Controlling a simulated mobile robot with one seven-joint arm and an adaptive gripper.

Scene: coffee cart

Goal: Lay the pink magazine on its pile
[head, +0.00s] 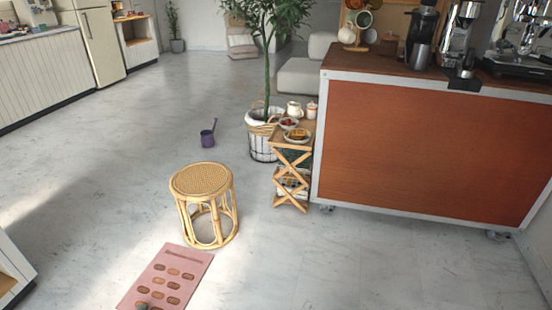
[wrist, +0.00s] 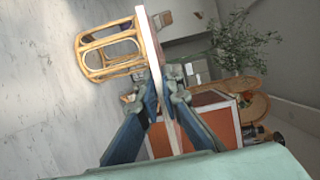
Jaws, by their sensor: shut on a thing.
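The pink magazine (head: 168,276), with rows of brown oval shapes on its cover, shows at the bottom of the head view, in front of the rattan stool. My gripper (wrist: 165,88) is shut on the magazine, which shows nearly edge-on between the two fingers in the wrist view (wrist: 149,38). In the head view only a small grey bit of my gripper (head: 144,307) shows at the magazine's lower edge. I cannot pick out a magazine pile for certain.
The rattan stool (head: 203,181) stands just beyond the magazine, its top bare. A folding wooden stand (head: 291,180) with dishes on top is beside the orange cart (head: 430,150). A potted tree (head: 262,135) and a purple watering can (head: 208,136) stand behind. The floor at left is clear.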

